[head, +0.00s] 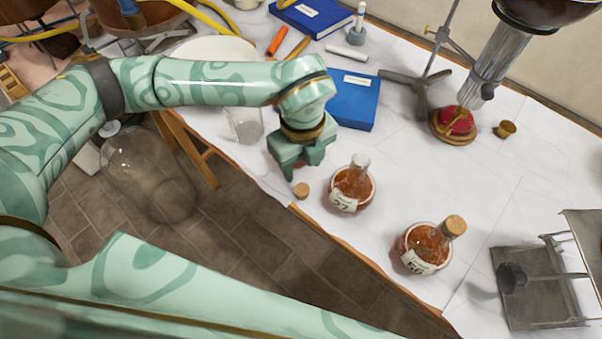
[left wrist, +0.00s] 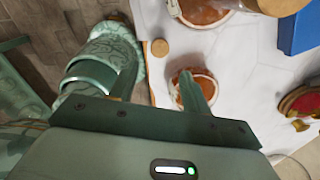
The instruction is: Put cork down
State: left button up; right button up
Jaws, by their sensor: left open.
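A small cork (head: 301,190) is by the front edge of the white-covered table, just below my left gripper (head: 302,165) in the head view. In the left wrist view, the cork (left wrist: 159,47) appears on the white cloth beyond the open fingers (left wrist: 156,78), apart from them. My left gripper is open and empty, pointing down. A flask labelled 56 (head: 425,250) with a cork stopper (head: 453,226) stands further right. My right gripper is not in view.
A blue book (head: 353,100) lies behind the gripper. A clear beaker (head: 244,125) stands left of it. A stand with a red pad (head: 455,122), a small brown stopper-like piece (head: 505,129) and a metal jack (head: 535,285) are to the right. Another flask (left wrist: 205,12) tops the wrist view.

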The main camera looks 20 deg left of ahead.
pick_arm(q)
notch_tip(320, 180, up, 3)
jog(key=shift+r, duration=0.1)
